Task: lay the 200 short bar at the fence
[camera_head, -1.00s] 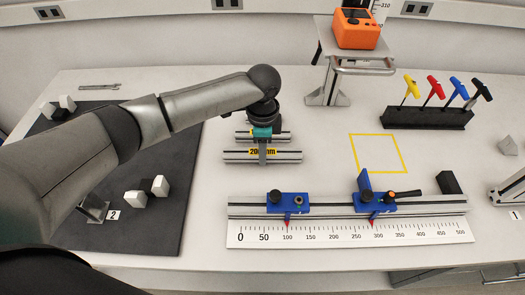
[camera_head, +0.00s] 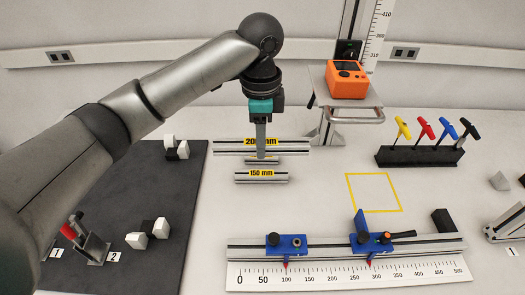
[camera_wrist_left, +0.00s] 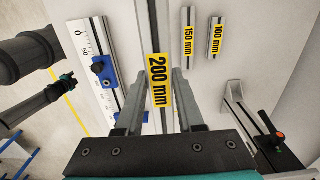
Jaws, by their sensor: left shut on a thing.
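The 200 mm bar (camera_head: 228,147), silver with a yellow label, is held level above the table; in the left wrist view its label (camera_wrist_left: 159,81) faces the camera between the fingers. My left gripper (camera_head: 261,151) is shut on it near the middle. The fence (camera_head: 330,243) is a long metal rail behind a white 0–500 scale (camera_head: 350,275) at the front. Two blue stops, a left one (camera_head: 286,244) and a right one (camera_head: 371,240), sit on it, with red pointers near 100 and 300. A dark, teal-marked part, probably my right gripper (camera_wrist_left: 68,79), shows small in the wrist view.
The 150 mm bar (camera_head: 261,177) and 100 mm bar (camera_wrist_left: 216,38) lie on the table below. A yellow square outline (camera_head: 374,192), a hex-key rack (camera_head: 420,155) and an orange device (camera_head: 346,80) are to the right. A dark mat (camera_head: 180,200) with blocks lies left.

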